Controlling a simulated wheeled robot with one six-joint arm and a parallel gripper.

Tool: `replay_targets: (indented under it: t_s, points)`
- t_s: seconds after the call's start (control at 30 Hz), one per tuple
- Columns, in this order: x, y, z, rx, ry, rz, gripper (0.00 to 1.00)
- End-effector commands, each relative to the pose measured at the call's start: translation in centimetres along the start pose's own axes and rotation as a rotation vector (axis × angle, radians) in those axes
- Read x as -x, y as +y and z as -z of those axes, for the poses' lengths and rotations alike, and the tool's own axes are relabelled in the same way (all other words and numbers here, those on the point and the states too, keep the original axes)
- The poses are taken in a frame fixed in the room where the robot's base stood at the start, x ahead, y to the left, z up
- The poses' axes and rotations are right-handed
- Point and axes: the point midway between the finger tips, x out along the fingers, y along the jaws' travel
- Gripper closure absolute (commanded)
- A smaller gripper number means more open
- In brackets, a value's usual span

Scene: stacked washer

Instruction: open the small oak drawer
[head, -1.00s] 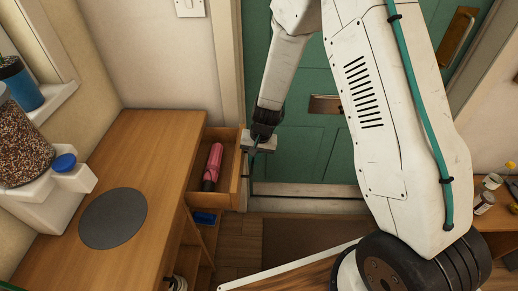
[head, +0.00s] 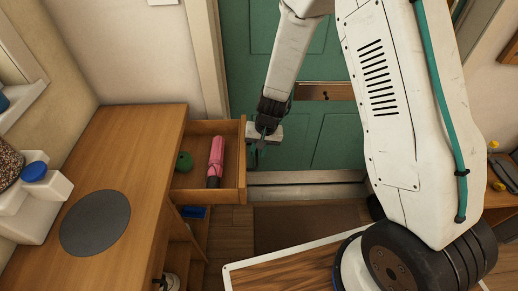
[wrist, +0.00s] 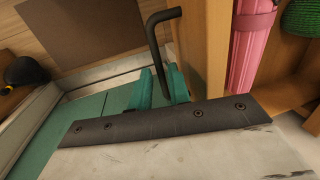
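The small oak drawer (head: 242,175) juts out from the wooden cabinet at the left of the head view, pulled well open. A pink bottle-like item (head: 215,160) and a green item (head: 184,162) lie inside it. The drawer's front panel (wrist: 203,45) also shows in the wrist view. A black bent bar handle (wrist: 155,42) stands off that panel. My gripper (head: 258,150) is just outside the drawer front. In the wrist view its teal fingers (wrist: 161,88) lie on both sides of the handle bar and look closed on it. The handle's lower part is hidden.
The cabinet's oak top (head: 140,135) carries a dark round mat (head: 95,223). An open shelf below the drawer holds a blue item (head: 194,212). A green door (head: 310,130) stands behind my gripper. A brown floor mat (head: 305,228) lies before it.

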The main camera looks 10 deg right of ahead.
Motion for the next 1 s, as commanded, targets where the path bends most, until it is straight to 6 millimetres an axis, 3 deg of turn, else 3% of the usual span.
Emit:
replay_targets:
  t_s: [0.3, 0.7, 1.0]
  points:
    - [0.4, 0.0, 0.2, -0.002, 0.005, 0.001, 0.82]
    - [6.5, 0.0, 0.1, -0.001, 0.005, 0.002, 0.82]
    - [7.9, 0.0, 0.1, -0.001, 0.002, 0.0, 0.82]
